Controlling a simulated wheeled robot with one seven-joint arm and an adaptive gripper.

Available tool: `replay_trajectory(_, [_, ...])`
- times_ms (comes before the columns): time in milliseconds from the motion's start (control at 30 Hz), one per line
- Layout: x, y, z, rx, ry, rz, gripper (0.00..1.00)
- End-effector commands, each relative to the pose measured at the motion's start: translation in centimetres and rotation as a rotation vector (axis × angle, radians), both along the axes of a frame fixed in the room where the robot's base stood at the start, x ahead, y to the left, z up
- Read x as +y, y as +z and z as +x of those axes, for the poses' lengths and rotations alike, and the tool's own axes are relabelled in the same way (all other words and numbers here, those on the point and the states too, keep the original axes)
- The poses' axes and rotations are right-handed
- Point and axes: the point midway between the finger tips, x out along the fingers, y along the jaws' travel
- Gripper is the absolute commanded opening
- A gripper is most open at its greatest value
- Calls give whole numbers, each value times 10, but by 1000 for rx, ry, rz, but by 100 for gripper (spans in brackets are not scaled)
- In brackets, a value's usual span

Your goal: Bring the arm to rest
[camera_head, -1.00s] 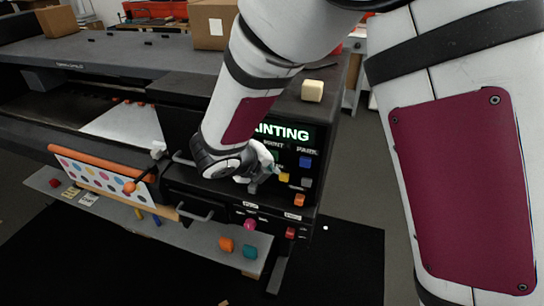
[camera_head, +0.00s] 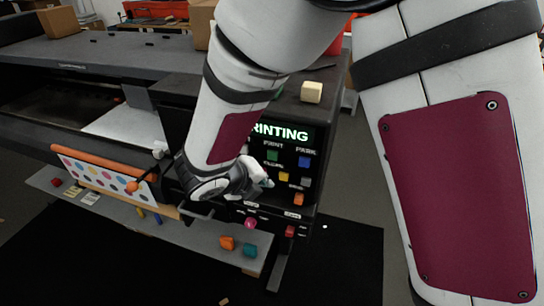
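My arm fills the upper middle and right of the head view, white with dark red panels. My gripper (camera_head: 262,181) is at the arm's lower end, in front of the black printer's control panel (camera_head: 281,158). It is small and partly hidden by my wrist, so I cannot tell whether its fingers are open or shut. I see nothing held in it. The panel's screen (camera_head: 284,132) reads "PRINTING" in part, its left end behind my arm. Green, blue, yellow and orange buttons lie below it.
A grey shelf (camera_head: 190,232) runs along the printer's front, with orange (camera_head: 227,243) and teal (camera_head: 249,250) pieces on it. An orange roller with a dotted sheet (camera_head: 92,174) is at left. A cream block (camera_head: 311,92) sits on the printer. Dark floor mat lies below.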

Motion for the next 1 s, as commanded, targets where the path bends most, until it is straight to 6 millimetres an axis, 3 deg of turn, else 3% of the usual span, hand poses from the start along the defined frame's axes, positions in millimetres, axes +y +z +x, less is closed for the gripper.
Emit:
replay_trajectory(400, [0, 1, 0, -1, -2, 2, 0])
replay_trajectory(500, [-9, 9, 1, -20, -53, 29, 0])
replay_trajectory(567, [-21, 20, 0, -47, -132, 70, 0])
replay_trajectory(733, [-83, 69, -14, -191, -547, 298, 0])
replay_trajectory(1000, [-170, 133, -74, -484, -1332, 748, 0])
